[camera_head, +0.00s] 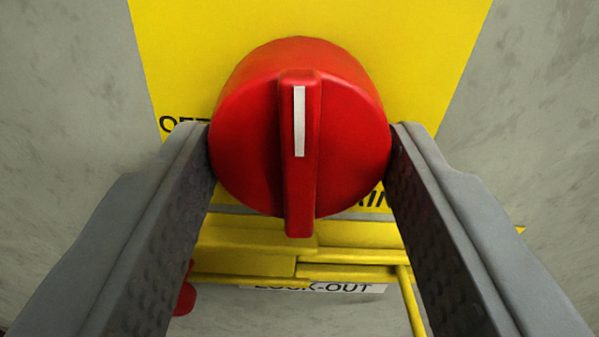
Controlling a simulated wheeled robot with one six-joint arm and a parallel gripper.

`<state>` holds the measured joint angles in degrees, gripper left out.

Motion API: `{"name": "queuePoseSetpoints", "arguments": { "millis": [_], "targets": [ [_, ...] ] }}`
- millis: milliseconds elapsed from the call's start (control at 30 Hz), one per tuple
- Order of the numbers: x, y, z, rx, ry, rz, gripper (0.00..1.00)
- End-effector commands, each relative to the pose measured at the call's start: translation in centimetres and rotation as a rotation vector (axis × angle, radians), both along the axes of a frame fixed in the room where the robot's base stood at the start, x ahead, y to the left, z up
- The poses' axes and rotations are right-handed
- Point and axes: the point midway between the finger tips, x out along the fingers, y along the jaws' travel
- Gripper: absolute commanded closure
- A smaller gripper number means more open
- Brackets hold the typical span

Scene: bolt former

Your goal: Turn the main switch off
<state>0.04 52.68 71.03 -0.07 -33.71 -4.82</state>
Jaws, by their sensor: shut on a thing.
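The main switch (350,140) is a round red knob with a raised grip bar, in the upper middle of the view. The white mark on its bar stands upright, pointing to the top of the picture. My gripper (300,150) has one finger on each side of the knob, both touching its rim, and is shut on it. A yellow plate (190,50) lies behind the knob. Part of the word "OFF" shows on it at the left of the knob. Other lettering below right is mostly hidden by the knob and the right finger.
Below the knob is a yellow bracket (250,262) with a thin yellow bar running down at the right. A label reading "LOCK-OUT" (345,289) is partly covered by it. A small red part (185,298) shows beside the left finger. Grey wall (70,90) lies on both sides.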

Motion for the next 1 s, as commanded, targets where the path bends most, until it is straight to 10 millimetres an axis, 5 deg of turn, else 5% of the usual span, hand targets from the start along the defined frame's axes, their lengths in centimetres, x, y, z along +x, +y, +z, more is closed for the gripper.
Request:
{"name": "queuePoseSetpoints", "arguments": {
  "millis": [1000],
  "targets": [
    [0.00,-0.18,0.09,-0.917,0.000,0.001,0.75]
  ]
}}
